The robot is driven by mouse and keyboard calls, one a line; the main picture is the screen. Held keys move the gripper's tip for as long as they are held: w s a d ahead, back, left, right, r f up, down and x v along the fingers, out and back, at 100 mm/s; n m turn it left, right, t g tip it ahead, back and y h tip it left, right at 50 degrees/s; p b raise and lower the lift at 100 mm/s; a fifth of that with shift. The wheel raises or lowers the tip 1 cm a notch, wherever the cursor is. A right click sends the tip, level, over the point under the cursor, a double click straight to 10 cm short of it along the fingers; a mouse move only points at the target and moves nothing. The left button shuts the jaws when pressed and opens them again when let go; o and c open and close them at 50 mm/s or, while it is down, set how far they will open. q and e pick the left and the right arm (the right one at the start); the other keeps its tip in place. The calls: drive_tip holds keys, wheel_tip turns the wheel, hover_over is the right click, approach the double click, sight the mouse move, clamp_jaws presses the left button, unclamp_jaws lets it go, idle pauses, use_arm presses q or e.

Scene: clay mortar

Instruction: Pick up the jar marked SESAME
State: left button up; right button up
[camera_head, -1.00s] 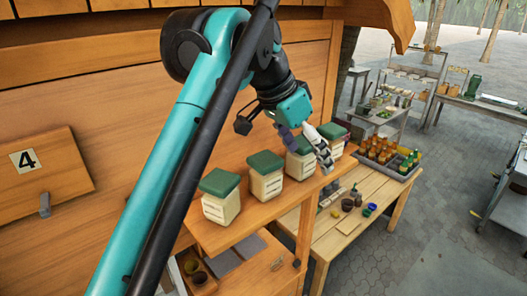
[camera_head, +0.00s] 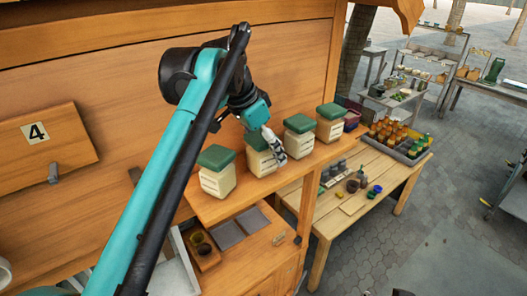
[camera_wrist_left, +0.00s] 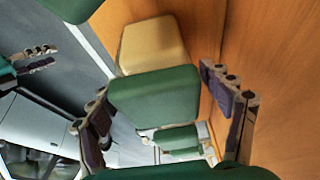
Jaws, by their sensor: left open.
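Several cream jars with green lids stand in a row on the wooden shelf; their label words are too small to read. They are a nearest jar (camera_head: 217,181), a second jar (camera_head: 258,163), a third jar (camera_head: 299,144) and a farthest jar (camera_head: 330,129). My left gripper (camera_head: 273,146) is open at the second jar and partly hides it. In the left wrist view, a green-lidded jar (camera_wrist_left: 153,95) shows between the spread fingers of my left gripper (camera_wrist_left: 165,120). Contact cannot be told. A teal and dark part at that view's left edge may be my right gripper (camera_wrist_left: 30,62).
The wooden shelf (camera_head: 240,200) has a wall close behind the jars. A plaque marked 4 (camera_head: 70,150) is on the left. A low table (camera_head: 375,170) with bottles in a crate (camera_head: 412,155) stands at right. Open paved floor lies beyond.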

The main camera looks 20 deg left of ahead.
use_arm(q)
drive_tip(key=shift+f, duration=0.35)
drive_tip(key=shift+a, duration=0.1)
drive_tip(key=c, duration=1.5)
drive_tip(key=shift+o, duration=0.2)
